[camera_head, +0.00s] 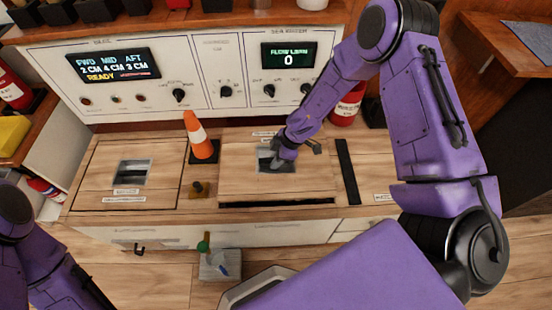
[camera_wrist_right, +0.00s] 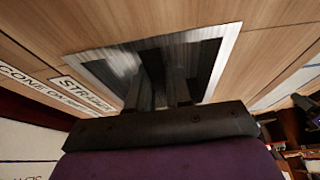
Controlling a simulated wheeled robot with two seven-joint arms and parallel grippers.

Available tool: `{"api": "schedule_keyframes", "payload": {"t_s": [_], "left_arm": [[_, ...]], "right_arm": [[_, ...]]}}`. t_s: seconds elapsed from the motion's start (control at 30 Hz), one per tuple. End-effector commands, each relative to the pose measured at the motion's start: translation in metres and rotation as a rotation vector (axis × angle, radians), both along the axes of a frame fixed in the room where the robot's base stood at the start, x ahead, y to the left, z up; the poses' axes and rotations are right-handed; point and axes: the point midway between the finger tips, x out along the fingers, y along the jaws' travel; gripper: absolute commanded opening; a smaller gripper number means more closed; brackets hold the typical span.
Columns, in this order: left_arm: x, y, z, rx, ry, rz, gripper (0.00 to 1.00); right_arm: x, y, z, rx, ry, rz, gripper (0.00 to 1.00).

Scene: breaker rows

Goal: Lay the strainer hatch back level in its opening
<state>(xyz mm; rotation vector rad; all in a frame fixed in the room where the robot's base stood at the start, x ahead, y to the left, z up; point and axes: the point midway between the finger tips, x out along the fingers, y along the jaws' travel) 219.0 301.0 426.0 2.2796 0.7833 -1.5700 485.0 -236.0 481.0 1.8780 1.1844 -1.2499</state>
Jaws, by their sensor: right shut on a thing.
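The strainer hatch (camera_head: 240,183) is a light wooden panel in the right half of the counter, with a metal-framed recessed pull. A dark gap shows along its front edge; I cannot tell how far it is tilted. My right gripper (camera_head: 276,160) reaches down from the upper right and is shut in the recess, on the hatch's pull. In the right wrist view, the fingers (camera_wrist_right: 162,75) go into the metal-framed recess of the hatch (camera_wrist_right: 125,22), beside a label reading "STRAINER"; the grip itself is hidden. My left arm shows at the lower left, its gripper out of view.
An orange and white cone (camera_head: 199,137) stands left of the hatch, with a small brass fitting (camera_head: 199,189) in front of it. Another hatch (camera_head: 100,184) lies at left. A black strip (camera_head: 347,172) lies to the right. A control panel (camera_head: 215,75) rises behind.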

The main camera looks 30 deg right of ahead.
Motion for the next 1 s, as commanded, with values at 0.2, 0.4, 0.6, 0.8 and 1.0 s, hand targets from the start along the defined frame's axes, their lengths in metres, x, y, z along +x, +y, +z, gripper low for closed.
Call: {"api": "schedule_keyframes", "payload": {"t_s": [0.2,0.4,0.6,0.8,1.0], "left_arm": [[0.0,0.0,-0.006,0.0,0.0,0.0,0.56],[0.0,0.0,-0.011,0.0,0.0,0.0,0.56],[0.0,0.0,-0.016,0.0,0.0,0.0,0.56],[0.0,0.0,-0.021,0.0,0.0,0.0,0.56],[0.0,0.0,-0.026,0.0,0.0,0.0,0.56]], "right_arm": [[0.001,0.001,-0.005,0.001,-0.003,0.001,0.0],[0.001,0.001,-0.011,0.002,-0.003,0.0,0.0],[0.002,0.001,-0.017,0.001,-0.003,0.001,0.0],[0.002,0.001,-0.022,0.001,-0.004,0.001,0.0],[0.002,0.001,-0.028,0.0,-0.004,0.0,0.0]]}}
